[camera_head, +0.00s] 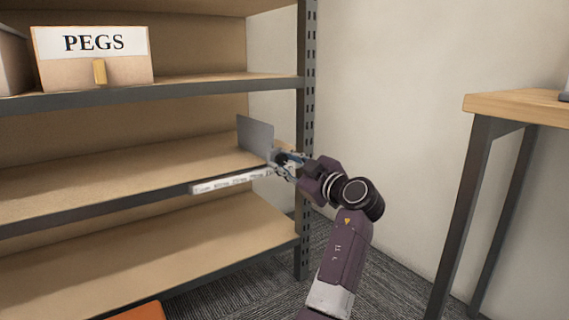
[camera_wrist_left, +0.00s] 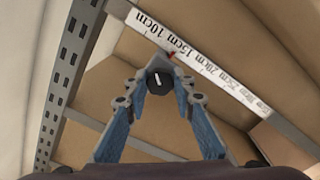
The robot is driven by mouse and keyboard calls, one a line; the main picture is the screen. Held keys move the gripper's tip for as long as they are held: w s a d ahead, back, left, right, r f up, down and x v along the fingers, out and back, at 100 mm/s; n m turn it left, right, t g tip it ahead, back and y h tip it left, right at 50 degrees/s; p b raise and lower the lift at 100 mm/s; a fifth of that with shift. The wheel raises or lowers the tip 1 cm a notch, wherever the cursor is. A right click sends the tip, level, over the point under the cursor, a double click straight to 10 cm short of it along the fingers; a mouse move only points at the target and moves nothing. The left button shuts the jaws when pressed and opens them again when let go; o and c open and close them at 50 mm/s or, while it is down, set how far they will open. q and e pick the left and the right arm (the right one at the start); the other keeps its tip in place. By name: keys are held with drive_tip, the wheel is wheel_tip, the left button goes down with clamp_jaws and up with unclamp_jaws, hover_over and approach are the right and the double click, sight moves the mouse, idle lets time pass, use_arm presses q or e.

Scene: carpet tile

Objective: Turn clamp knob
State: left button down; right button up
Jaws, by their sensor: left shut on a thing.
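The clamp knob (camera_wrist_left: 158,80) is small, round and black with a white line on its face. In the wrist view it sits between the blue fingertips of my left gripper (camera_wrist_left: 162,86), which is shut on it. In the head view my left gripper (camera_head: 283,163) is at the front edge of the middle shelf, near its right end, and hides the knob. A grey upright plate (camera_head: 256,137) stands on the shelf just behind the gripper. A white scale strip (camera_head: 230,182) with centimetre marks runs along the shelf edge; a small red mark shows near 15cm in the wrist view (camera_wrist_left: 173,54).
A bin labelled PEGS (camera_head: 92,70) stands on the shelf above. The perforated shelf post (camera_head: 309,110) is close to the gripper's right. A wooden table (camera_head: 520,107) stands at the right. An orange object (camera_head: 135,312) is at the bottom. The middle shelf's left part is clear.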

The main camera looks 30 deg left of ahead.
use_arm(q)
drive_tip(key=n, duration=0.5)
drive_tip(key=shift+n, duration=0.3)
drive_tip(key=n, duration=0.5)
drive_tip(key=shift+n, duration=0.4)
drive_tip(key=c, duration=1.6)
unclamp_jaws()
drive_tip(key=shift+a, duration=0.1)
drive_tip(key=v, duration=1.2)
